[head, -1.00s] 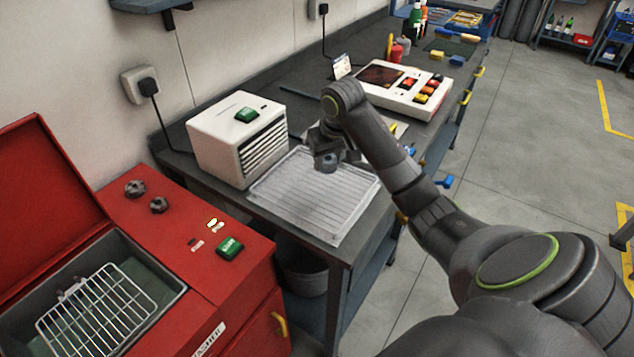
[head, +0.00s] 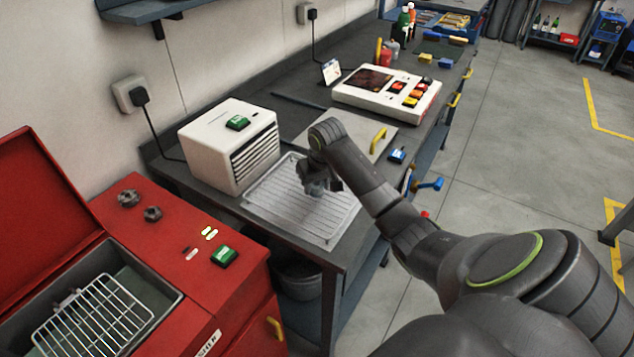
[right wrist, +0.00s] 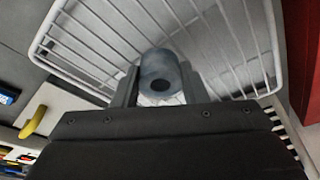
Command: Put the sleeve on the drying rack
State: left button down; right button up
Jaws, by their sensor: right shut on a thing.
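The sleeve (right wrist: 160,75) is a short grey-blue cylinder with a dark round bore, seen end-on in the right wrist view. My right gripper (right wrist: 158,92) is shut on it, one finger on each side. The drying rack (head: 275,205) is a pale wire tray lying on the dark bench; its bars also show behind the sleeve in the right wrist view (right wrist: 85,45). In the head view, my right gripper (head: 318,188) is over the rack's middle, pointing down. The sleeve is small there, low between the fingers. I cannot tell whether it touches the bars. My left gripper is not in view.
A white slatted box with a green button (head: 225,150) stands just left of the rack. A pale panel with a yellow handle (head: 352,138) and a white control unit (head: 385,92) lie behind it. A red washer with an open lid and wire basket (head: 95,315) is at front left.

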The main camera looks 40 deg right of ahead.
jog(key=o, duration=1.2)
jog(key=b+v, duration=0.1)
jog(key=v, duration=1.1)
